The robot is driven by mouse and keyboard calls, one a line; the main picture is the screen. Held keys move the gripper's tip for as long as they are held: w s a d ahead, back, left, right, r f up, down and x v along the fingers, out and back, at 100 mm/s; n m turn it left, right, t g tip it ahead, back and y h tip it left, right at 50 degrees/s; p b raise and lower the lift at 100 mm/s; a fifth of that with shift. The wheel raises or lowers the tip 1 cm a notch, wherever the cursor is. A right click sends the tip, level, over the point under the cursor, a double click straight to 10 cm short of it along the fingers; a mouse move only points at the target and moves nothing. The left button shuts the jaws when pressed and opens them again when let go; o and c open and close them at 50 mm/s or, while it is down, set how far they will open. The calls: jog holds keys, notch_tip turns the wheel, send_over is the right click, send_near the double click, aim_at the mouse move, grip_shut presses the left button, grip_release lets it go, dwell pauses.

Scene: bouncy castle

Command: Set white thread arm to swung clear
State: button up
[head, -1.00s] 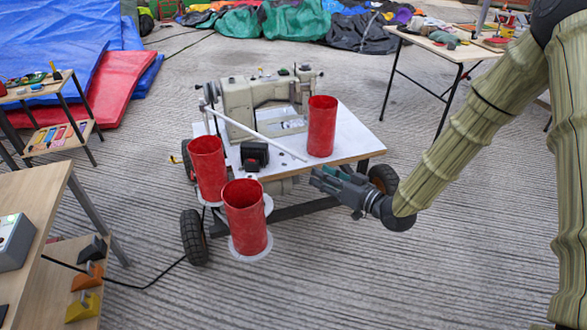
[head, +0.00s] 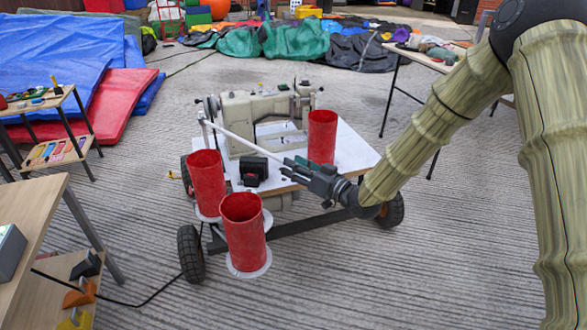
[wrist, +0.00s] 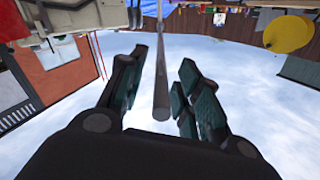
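The white thread arm (head: 240,140) is a thin rod. It runs from a post at the left end of the sewing machine (head: 238,112) slantwise across the front of the white-topped trolley (head: 352,150). Its free end is at my gripper (head: 297,167), by the trolley's front edge. In the wrist view the thread arm (wrist: 161,85) appears as a grey rod between the two fingers of my gripper (wrist: 160,95). The fingers are open, with a gap on both sides of the rod.
Red tubes stand close by: one (head: 322,137) right behind my gripper, one (head: 207,183) at the left, one (head: 244,232) in front. A black box (head: 253,171) sits under the rod. A wooden table (head: 35,220) is at left. Floor at front right is clear.

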jog(key=shift+w+a, duration=0.3)
jog(key=shift+a, duration=0.1)
grip_shut()
jog(key=shift+w+d, duration=0.1)
